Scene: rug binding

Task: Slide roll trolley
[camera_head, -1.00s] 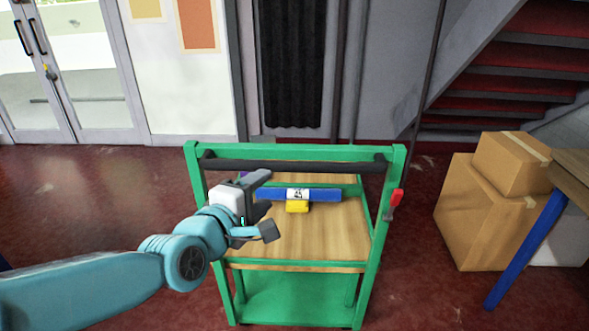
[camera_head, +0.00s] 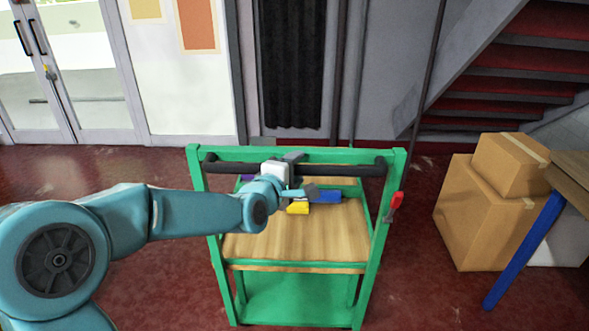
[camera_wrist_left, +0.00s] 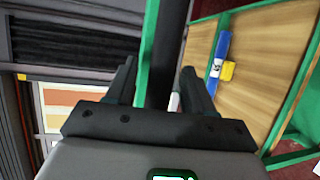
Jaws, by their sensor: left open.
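The green roll trolley (camera_head: 300,293) stands in front of me on the red floor. Its dark handle bar (camera_head: 345,170) runs across the top between two green posts. My left gripper (camera_head: 297,175) is at the middle of this bar. In the left wrist view the fingers (camera_wrist_left: 157,85) are apart, one on each side of the bar (camera_wrist_left: 168,45); I cannot tell if they touch it. A blue roll (camera_head: 327,196) with a white label lies on the wooden deck beside a yellow block (camera_head: 298,208); my gripper partly hides both. My right gripper is not in view.
Cardboard boxes (camera_head: 475,215) and a blue-legged table (camera_head: 525,250) stand to the right, below the stairs (camera_head: 520,90). The floor left of the trolley looks clear.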

